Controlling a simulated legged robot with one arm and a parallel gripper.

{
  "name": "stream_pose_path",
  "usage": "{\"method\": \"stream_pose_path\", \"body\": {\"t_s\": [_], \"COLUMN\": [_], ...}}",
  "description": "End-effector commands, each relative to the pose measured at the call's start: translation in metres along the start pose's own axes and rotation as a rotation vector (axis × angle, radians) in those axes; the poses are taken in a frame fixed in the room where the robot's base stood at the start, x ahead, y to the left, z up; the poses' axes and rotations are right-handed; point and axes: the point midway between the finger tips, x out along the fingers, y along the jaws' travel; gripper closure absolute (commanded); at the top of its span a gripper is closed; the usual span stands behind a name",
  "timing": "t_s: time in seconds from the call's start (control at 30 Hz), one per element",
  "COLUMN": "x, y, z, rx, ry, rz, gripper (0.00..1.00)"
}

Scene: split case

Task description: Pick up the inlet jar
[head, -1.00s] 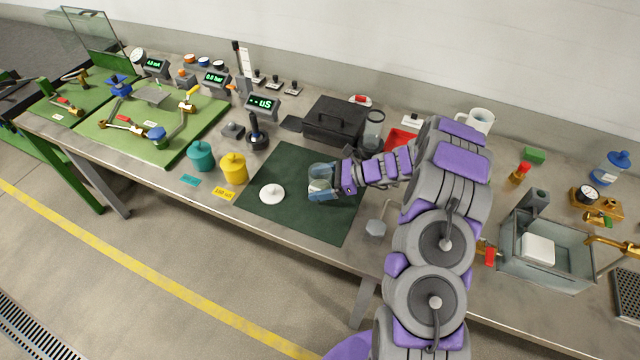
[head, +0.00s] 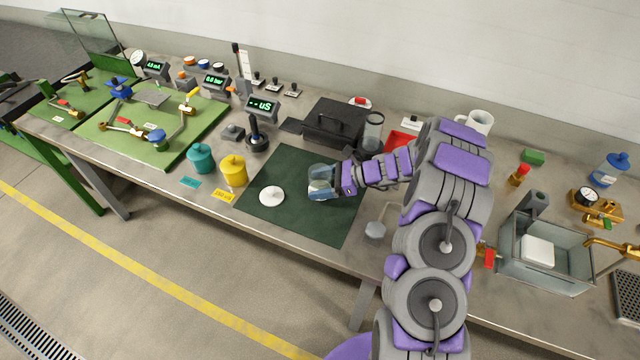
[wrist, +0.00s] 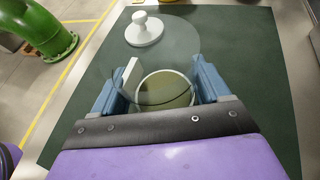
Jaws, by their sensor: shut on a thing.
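A clear glass jar (wrist: 165,90) with a pale yellowish content low inside is between the fingers of my gripper (wrist: 160,84) in the wrist view. My gripper (head: 322,188) is shut on this jar over the dark green mat (head: 290,220). In the head view the fingers and wrist hide much of the jar (head: 321,172). A white knobbed lid (head: 271,196) lies on the mat left of the jar; it also shows in the wrist view (wrist: 144,30). I cannot tell whether the jar's base touches the mat. No label is readable on the jar.
A teal pot (head: 201,158) and a yellow pot (head: 233,170) stand left of the mat. A black case (head: 335,122) and another glass jar (head: 373,130) stand behind it. A glass tank (head: 545,250) is at the right. The mat's front part is clear.

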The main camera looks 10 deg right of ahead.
Motion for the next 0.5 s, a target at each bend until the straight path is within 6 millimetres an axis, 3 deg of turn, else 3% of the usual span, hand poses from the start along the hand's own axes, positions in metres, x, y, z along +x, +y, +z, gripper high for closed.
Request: {"method": "stream_pose_path", "body": {"t_s": [0.37, 0.5], "x": [-0.012, -0.019], "y": [0.0, 0.012], "z": [0.029, 0.028], "rx": [-0.002, 0.003], "ry": [0.0, -0.002], "rz": [0.0, -0.001], "gripper": [0.58, 0.58]}}
